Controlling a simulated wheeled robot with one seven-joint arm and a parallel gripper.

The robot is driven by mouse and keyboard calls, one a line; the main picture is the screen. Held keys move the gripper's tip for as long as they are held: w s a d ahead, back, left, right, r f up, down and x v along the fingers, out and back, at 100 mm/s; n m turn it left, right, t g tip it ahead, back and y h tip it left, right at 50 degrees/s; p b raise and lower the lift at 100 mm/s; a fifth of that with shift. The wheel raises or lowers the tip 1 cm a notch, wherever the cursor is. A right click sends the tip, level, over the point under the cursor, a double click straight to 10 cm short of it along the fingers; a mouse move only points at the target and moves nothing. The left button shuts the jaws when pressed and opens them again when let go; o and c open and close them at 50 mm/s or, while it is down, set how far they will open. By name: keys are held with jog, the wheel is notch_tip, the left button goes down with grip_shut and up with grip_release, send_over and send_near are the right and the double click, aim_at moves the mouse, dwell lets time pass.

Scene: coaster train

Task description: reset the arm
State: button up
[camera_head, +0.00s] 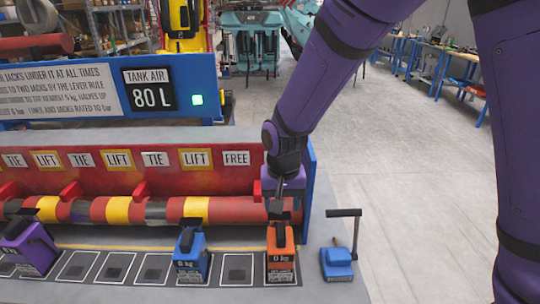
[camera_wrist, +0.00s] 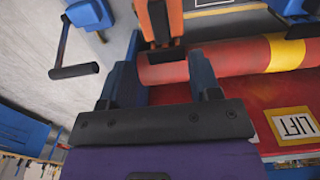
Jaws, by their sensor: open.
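My purple arm reaches down from the top right, and my gripper (camera_head: 280,210) is at the right end of the red-and-yellow roller, just above and behind an orange block (camera_head: 280,262) with a black top. In the wrist view my gripper (camera_wrist: 165,75) shows two blue fingers spread apart with nothing between them. The orange block (camera_wrist: 175,22) lies beyond the fingertips there. Whether the fingers touch the roller's end is hard to tell.
The roller (camera_head: 120,210) runs along a red panel (camera_head: 100,175) labelled TIE, LIFT and FREE. A blue block (camera_head: 190,262), a purple block (camera_head: 32,248) and a blue lever device (camera_head: 337,263) stand in front. Several marked squares are empty. Open floor (camera_head: 400,190) lies right.

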jog(key=s+d+r+t+y, duration=0.15)
jog(key=s+d+r, duration=0.25)
jog(key=d+r, duration=1.15)
jog(key=s+d+r+t, duration=0.2)
jog(key=s+d+r, duration=0.2)
jog(key=s, duration=0.3)
jog(key=s+d+r+t+h, duration=0.1)
jog(key=s+d+r, duration=0.4)
jog(key=s, duration=0.2)
jog(key=shift+s+t, duration=0.3)
jog(key=shift+t, duration=0.05)
jog(key=shift+r+h, duration=0.1)
jog(key=shift+h, duration=0.15)
